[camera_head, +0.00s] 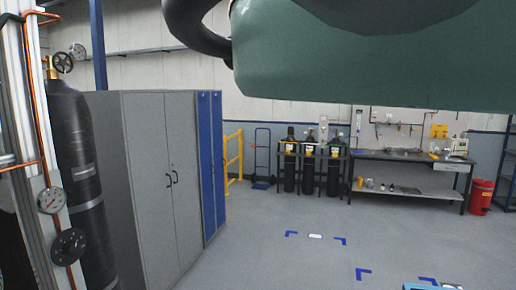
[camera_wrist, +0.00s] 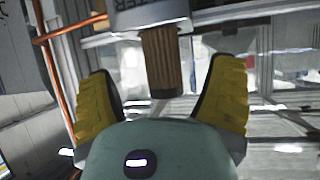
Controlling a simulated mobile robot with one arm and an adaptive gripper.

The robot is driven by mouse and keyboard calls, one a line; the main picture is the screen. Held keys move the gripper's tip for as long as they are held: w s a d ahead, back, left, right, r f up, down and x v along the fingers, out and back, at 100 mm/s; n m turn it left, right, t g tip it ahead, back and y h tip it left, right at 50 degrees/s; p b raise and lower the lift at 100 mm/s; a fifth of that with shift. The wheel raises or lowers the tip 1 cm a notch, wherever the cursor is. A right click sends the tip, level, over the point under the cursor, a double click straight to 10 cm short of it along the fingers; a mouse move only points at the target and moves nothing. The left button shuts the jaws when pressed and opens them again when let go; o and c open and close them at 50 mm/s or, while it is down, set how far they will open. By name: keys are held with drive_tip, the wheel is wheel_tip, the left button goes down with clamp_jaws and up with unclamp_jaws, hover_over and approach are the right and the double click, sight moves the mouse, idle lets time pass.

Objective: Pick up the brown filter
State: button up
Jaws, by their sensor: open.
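The brown filter (camera_wrist: 160,62) shows in the wrist view as a ribbed brown cylinder. It extends down from a grey cylindrical part (camera_wrist: 150,14) with dark lettering that is cut off at the top edge. My gripper (camera_wrist: 164,72) is open, with one yellow ribbed finger to the left of the filter and one to the right. Gaps show between the filter and both fingers, and I see no contact. The depth between fingers and filter is hard to judge. I cannot make out the filter or my gripper in the head view.
In the wrist view a copper pipe (camera_wrist: 61,75) runs close to the left finger. The head view shows a black gas cylinder (camera_head: 85,150) and gauges at left, grey lockers (camera_head: 160,180), and a workbench (camera_head: 410,160) at the back. The floor (camera_head: 290,262) between is mostly clear.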

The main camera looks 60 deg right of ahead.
drive_tip(key=shift+w+a+f+p, duration=0.1)
drive_tip(key=shift+w+a+p, duration=0.1)
drive_tip(key=shift+w+p, duration=0.65)
drive_tip(key=p+x, duration=0.2)
drive_tip(key=p, duration=0.1)
drive_tip(key=shift+w+a, duration=0.1)
drive_tip(key=shift+w, duration=0.1)
drive_tip(key=shift+w+f+p, duration=0.45)
drive_tip(key=shift+w+f, duration=0.1)
drive_tip(key=c, duration=1.3)
drive_tip(key=shift+r+b, duration=0.2)
drive_tip(key=shift+b, duration=0.15)
wheel_tip(320, 180, up, 5)
drive_tip(key=b, duration=0.4)
drive_tip(key=shift+f, duration=0.15)
drive_tip(key=shift+r+b, duration=2)
drive_tip(key=shift+r, duration=0.45)
